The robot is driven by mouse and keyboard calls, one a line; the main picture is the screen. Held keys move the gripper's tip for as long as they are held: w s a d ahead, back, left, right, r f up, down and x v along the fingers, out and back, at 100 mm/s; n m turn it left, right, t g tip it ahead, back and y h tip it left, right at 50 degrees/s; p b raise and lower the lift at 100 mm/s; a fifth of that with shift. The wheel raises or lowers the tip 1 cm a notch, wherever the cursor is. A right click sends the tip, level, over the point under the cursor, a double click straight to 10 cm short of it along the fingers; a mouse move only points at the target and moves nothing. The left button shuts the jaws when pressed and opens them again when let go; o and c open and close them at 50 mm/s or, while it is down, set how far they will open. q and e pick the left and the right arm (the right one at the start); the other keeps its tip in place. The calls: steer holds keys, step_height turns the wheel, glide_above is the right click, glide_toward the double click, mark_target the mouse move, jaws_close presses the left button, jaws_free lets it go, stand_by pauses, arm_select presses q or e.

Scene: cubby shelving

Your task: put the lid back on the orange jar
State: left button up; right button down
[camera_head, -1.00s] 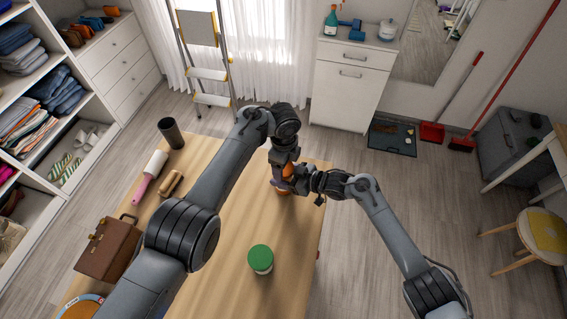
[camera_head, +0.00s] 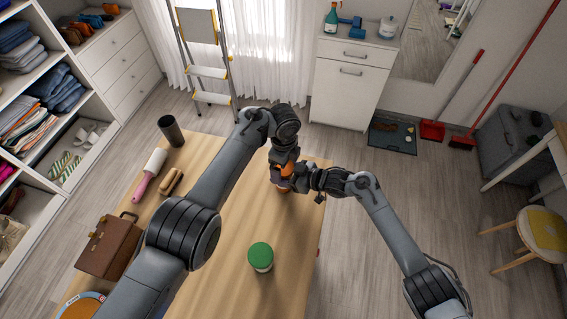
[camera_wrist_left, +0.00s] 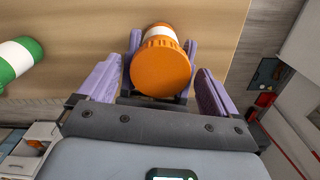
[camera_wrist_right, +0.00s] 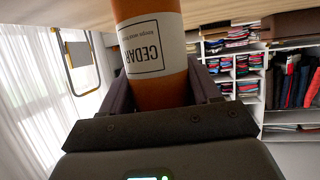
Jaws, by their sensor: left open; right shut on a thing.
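The orange jar (camera_wrist_right: 152,45) with a white CEDAR label is between the fingers of my right gripper (camera_wrist_right: 160,85), which is shut on its body. Its base appears to be at the tabletop. The orange lid (camera_wrist_left: 160,72) shows as a round disc on top of the jar in the left wrist view; whether it is fully seated I cannot tell. My left gripper (camera_wrist_left: 156,80) is open, its purple fingers apart on both sides of the lid with visible gaps. In the head view the jar (camera_head: 283,188) is mostly hidden by both grippers.
A green-lidded jar (camera_head: 260,256) stands on the wooden table (camera_head: 215,270) nearer me. The table's middle is clear.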

arm_select(q)
steer(key=shift+r, duration=2.2)
steer(key=shift+c, duration=0.3)
steer(key=shift+r+m, duration=1.1)
steer(key=shift+r, duration=0.9)
steer(key=shift+f, duration=4)
